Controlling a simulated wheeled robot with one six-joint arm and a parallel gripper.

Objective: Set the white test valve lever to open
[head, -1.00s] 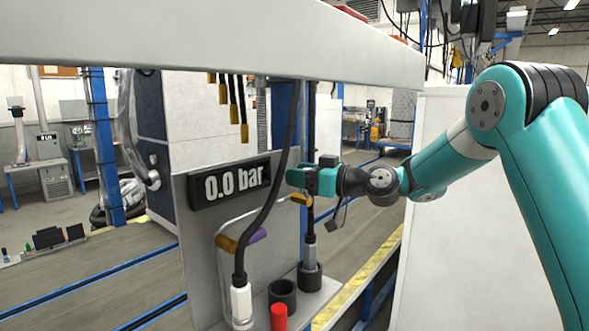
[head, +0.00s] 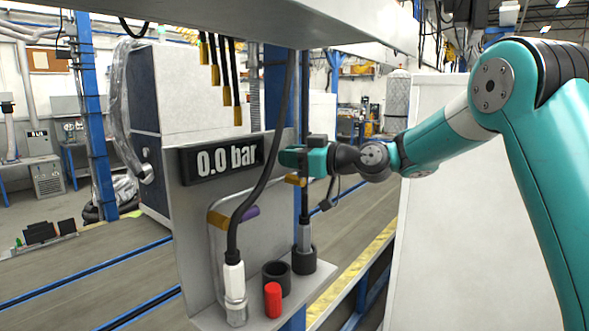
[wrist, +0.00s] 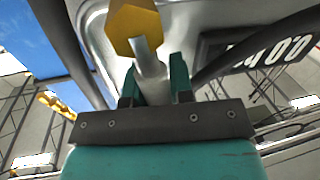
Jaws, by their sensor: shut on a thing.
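My gripper (head: 290,157) is at the right edge of the grey panel, just right of the pressure display. In the wrist view its two teal fingers (wrist: 154,86) are shut on the white test valve lever (wrist: 147,58), a pale rod. The lever runs from a yellow hexagonal fitting (wrist: 133,22) down between the fingers. In the head view the yellow fitting (head: 295,180) shows just under my gripper, and the lever is hidden by the fingers.
The display (head: 220,158) reads 0.0 bar. A black hose (head: 263,170) hangs in front of the panel into a white connector (head: 234,280). A purple lever (head: 247,213), black sockets (head: 276,274) and a red cap (head: 272,300) are lower. A beam (head: 330,25) runs overhead.

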